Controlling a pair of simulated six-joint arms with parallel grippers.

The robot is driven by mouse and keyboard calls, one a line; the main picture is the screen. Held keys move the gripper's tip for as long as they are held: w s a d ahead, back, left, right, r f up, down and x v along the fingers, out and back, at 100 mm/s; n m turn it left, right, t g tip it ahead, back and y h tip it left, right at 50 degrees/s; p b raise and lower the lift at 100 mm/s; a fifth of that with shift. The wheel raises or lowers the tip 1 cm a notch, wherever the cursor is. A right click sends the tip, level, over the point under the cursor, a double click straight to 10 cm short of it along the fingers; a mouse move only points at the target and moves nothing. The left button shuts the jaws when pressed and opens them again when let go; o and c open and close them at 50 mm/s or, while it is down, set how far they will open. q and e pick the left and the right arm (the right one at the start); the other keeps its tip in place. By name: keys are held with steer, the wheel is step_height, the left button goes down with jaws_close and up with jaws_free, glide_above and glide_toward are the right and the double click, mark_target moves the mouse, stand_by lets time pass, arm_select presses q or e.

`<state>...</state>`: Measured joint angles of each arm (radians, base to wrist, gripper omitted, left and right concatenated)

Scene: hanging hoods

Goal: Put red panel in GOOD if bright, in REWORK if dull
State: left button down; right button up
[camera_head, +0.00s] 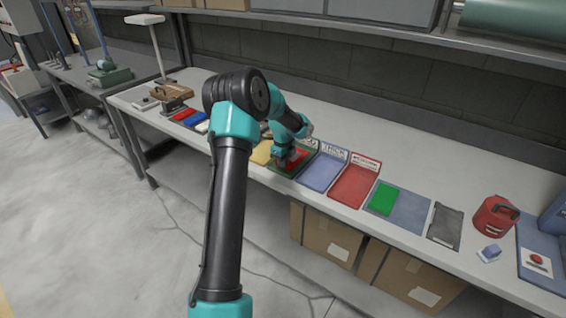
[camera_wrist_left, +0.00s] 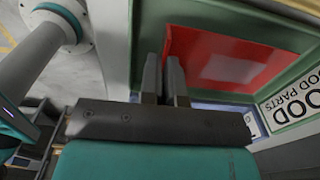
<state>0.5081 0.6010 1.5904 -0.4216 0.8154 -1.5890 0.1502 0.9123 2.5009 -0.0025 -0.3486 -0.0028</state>
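The red panel (camera_head: 298,157) lies in the green tray (camera_head: 277,170) at the middle of the bench. In the left wrist view the panel (camera_wrist_left: 225,50) has a pale glossy highlight, and a label reading GOOD PARTS (camera_wrist_left: 290,100) stands along the tray (camera_wrist_left: 285,20). My left gripper (camera_head: 284,163) is down at the panel's left side. In the left wrist view its two fingers (camera_wrist_left: 165,65) stand close together with a narrow gap, over the panel's edge; nothing shows clamped between them. Whether they touch the panel is unclear. My right gripper is not in view.
Right of the green tray stand a blue tray (camera_head: 319,177), a red tray (camera_head: 355,187) and a blue mat (camera_head: 409,211) with a green panel (camera_head: 383,198). A red container (camera_head: 494,216) and a red button (camera_head: 536,259) are farther right. Coloured panels (camera_head: 193,117) lie left.

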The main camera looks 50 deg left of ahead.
arm_select(q)
steer(key=shift+f, duration=0.55)
steer(key=c, duration=1.3)
jaws_free()
steer(key=shift+o, duration=0.2)
steer(key=shift+r, duration=0.1)
step_height(320, 180, up, 17)
steer(key=shift+r, duration=0.1)
